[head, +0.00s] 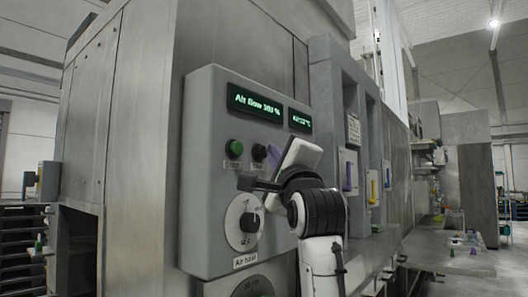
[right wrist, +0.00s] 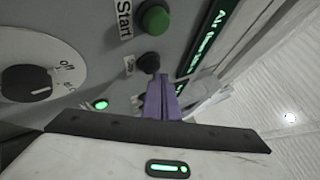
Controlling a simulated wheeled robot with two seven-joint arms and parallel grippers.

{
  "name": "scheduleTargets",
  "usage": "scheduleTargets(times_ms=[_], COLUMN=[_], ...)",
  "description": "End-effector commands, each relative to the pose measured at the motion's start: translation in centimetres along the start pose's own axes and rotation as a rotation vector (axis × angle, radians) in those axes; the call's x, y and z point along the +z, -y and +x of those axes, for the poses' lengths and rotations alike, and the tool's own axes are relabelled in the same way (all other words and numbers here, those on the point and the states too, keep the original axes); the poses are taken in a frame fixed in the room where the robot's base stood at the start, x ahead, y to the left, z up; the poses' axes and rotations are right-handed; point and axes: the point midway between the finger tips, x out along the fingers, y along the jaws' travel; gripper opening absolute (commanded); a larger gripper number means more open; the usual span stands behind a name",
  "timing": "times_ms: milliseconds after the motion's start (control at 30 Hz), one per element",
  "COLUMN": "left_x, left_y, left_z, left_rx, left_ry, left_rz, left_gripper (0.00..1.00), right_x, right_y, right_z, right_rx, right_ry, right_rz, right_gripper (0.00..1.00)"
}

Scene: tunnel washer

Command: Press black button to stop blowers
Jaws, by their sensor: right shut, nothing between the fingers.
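The black button (head: 259,152) is on the grey control panel (head: 205,120), just right of the green button (head: 235,149). In the right wrist view the black button (right wrist: 148,62) is just beyond the tips of my right gripper (right wrist: 163,78), below the green button (right wrist: 155,18) labelled Start. The purple fingers of my right gripper (head: 273,154) are shut together and empty, pointing at the panel close to the black button. I cannot tell whether they touch it. The black button's label is small and partly unclear. My left gripper is in neither view.
Below the buttons is a dial with a black knob (head: 250,222), also in the right wrist view (right wrist: 28,83). A lit green display (head: 255,104) is above. Right of the panel are recessed bays with coloured handles (head: 373,188).

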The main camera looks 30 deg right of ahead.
Motion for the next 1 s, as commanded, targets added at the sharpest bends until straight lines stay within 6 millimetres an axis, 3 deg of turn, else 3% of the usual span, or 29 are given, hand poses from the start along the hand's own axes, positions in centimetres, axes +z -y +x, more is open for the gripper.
scheduleTargets(times_ms=[1000], left_x=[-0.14], left_y=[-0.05], left_z=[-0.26], left_rx=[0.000], left_ry=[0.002], left_rz=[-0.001], left_gripper=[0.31], right_x=[0.37], right_y=[-0.42], right_z=[0.59], right_rx=[0.000], right_ry=[-0.001], right_rz=[0.001], right_gripper=[0.00])
